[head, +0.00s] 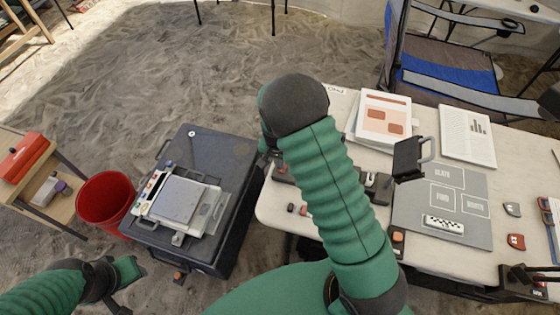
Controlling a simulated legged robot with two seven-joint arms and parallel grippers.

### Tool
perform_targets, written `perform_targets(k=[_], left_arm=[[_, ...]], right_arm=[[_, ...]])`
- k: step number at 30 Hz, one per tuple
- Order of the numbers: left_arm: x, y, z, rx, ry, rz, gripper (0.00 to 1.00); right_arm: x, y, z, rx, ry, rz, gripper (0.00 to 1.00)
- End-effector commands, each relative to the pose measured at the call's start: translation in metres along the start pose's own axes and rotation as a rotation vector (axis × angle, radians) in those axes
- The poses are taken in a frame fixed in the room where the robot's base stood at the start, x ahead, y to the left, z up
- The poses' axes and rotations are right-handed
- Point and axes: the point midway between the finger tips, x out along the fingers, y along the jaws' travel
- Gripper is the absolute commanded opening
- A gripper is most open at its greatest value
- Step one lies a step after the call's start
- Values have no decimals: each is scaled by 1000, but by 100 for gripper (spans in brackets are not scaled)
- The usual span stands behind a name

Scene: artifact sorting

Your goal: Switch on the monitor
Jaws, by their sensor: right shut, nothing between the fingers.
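No thing in the head view is plainly marked as the monitor. A flat pale device (178,200) with a grey panel lies on a dark case at the left. A small black panel with a grey handle (409,158) stands on the table at the right. My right arm rises through the middle and bends over at its top. My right gripper (268,152) is mostly hidden behind that arm, between the case and the table; it is shut and empty. My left gripper (118,303) is at the lower left, partly cut off, and its jaws are unclear.
The dark case (228,150) stands beside a red bucket (105,198). A wooden stand (22,192) holds a red box (24,155). The white table (275,212) carries papers, a grey sorting mat (410,212) and small pieces. A blue folding chair (440,80) stands behind it. Open sand lies beyond the case.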

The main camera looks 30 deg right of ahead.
Motion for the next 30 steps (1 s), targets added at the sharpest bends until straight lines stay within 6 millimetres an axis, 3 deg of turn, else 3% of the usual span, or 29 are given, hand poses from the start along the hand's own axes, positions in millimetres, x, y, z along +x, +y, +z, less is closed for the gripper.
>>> perform_targets(k=[4,8,11,15,21,30], left_arm=[[-14,0,-3,0,0,0,36],[-41,0,-10,0,0,0,36],[-32,0,-8,0,1,0,36],[-31,0,-7,0,-1,0,36],[-30,0,-7,0,0,0,36],[-31,0,-7,0,0,0,36]], right_arm=[[-15,1,-6,0,1,-1,0],[-45,3,-17,0,1,-2,0],[-58,2,-23,-1,4,-4,0],[-91,3,-33,-1,3,-4,0],[-123,3,-43,-2,0,-1,0],[-132,4,-46,-1,-1,0,0]])
